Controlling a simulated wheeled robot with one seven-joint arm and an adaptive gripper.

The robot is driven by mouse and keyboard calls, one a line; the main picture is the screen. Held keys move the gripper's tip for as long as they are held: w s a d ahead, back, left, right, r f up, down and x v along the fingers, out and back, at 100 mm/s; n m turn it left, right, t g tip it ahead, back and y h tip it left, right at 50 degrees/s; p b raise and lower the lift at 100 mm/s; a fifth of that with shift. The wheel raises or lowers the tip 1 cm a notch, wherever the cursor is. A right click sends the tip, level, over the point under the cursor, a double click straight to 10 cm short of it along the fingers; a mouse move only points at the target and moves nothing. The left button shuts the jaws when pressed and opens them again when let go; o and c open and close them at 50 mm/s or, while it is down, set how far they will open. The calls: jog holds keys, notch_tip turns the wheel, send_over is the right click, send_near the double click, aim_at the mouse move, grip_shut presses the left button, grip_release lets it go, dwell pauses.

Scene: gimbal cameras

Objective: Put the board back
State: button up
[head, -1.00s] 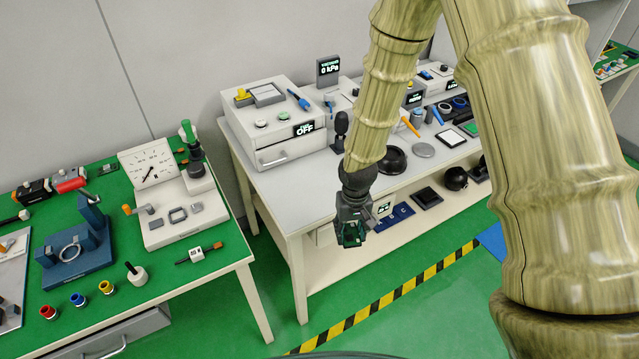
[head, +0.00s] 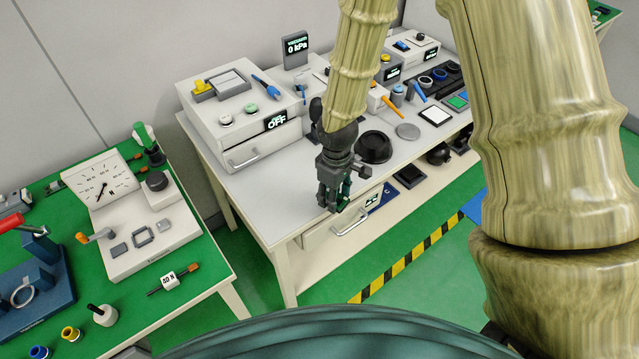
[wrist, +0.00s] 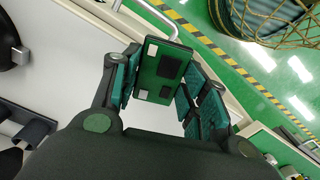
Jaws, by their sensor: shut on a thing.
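My gripper (head: 334,200) is at the front edge of the white bench in the head view. In the wrist view, my gripper (wrist: 160,88) is shut on a green board (wrist: 160,72), whose dark border, dark chips and pale pads face the camera. The board sits between the two finger pads. In the head view it is mostly hidden by the fingers, with only a small green part showing. The board appears held above the bench edge; I cannot tell whether it touches anything.
The white bench top (head: 245,190) is clear left of my gripper. A grey box marked OFF (head: 240,125) stands behind, and a black round dish (head: 374,147) to the right. A drawer handle (head: 350,222) juts out below. A green-topped table (head: 190,280) is at left.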

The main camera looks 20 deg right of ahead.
aim_at(346, 201)
jog(key=n, duration=0.1)
jog(key=s+d+n, duration=0.1)
jog(key=n, duration=0.1)
jog(key=shift+b, duration=0.4)
jog(key=n, duration=0.1)
jog(key=s+n, duration=0.1)
jog(key=n, duration=0.1)
jog(key=s+d+r+n+b, duration=0.1)
jog(key=n, duration=0.1)
jog(key=shift+s, duration=0.2)
jog(key=w+a+n+p, duration=0.1)
jog(key=w+n, duration=0.1)
jog(key=w, duration=0.2)
jog(key=w+n+p, duration=0.1)
jog(key=w+n, duration=0.1)
jog(key=w, duration=0.2)
jog(key=w+a+n+p, duration=0.1)
jog(key=w+n, duration=0.1)
jog(key=w, duration=0.3)
jog(key=shift+a+f+n, duration=0.2)
jog(key=shift+a+n, duration=0.1)
jog(key=shift+w+f+p, duration=0.1)
jog(key=shift+f+p, duration=0.55)
jog(key=shift+f, duration=1.15)
jog(key=shift+f, duration=0.1)
jog(key=o, duration=1.1)
jog(key=shift+c, duration=0.2)
